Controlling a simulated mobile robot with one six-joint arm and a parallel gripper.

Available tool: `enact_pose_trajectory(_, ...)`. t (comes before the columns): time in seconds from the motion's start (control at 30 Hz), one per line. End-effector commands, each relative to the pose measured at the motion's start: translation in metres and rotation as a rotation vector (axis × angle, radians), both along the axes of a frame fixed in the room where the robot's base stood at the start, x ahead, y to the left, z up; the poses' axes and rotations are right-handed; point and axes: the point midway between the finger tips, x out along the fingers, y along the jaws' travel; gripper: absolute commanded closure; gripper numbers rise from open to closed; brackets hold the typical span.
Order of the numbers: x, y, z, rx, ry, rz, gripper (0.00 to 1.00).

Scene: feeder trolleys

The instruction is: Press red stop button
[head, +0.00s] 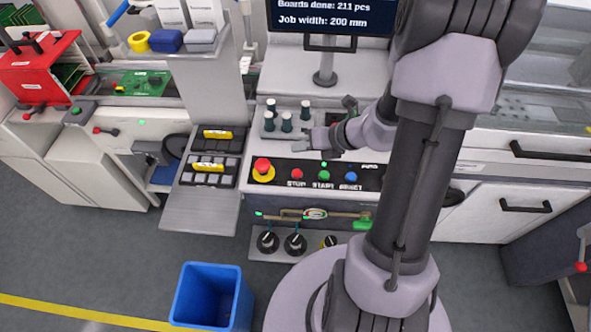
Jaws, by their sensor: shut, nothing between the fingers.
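The red stop button (297,174) is a small round button on the black strip of the machine's front panel (313,176), with the word STOP below it. The green START button (324,174) and a blue button (351,177) sit to its right. A larger red mushroom button (263,166) on a yellow base sits to its left. My gripper (301,146) is shut and empty, just behind the stop button in the picture and pointing left. Its height above the panel is hard to tell. Nothing hides the stop button.
A monitor (328,20) stands behind. A grey shelf with feeder parts (208,166) lies to the left. A blue bin (212,296) and several knobs (294,243) are below the panel.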

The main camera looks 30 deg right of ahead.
Motion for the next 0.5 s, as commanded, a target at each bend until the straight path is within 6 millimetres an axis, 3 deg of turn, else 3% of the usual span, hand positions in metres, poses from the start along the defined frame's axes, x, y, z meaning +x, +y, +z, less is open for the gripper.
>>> enact_pose_trajectory(0.17, 0.000, 0.000, -0.013, -0.001, 0.000, 0.001, 1.00)
enact_pose_trajectory(0.5, 0.000, 0.000, -0.063, -0.002, 0.000, 0.003, 1.00)
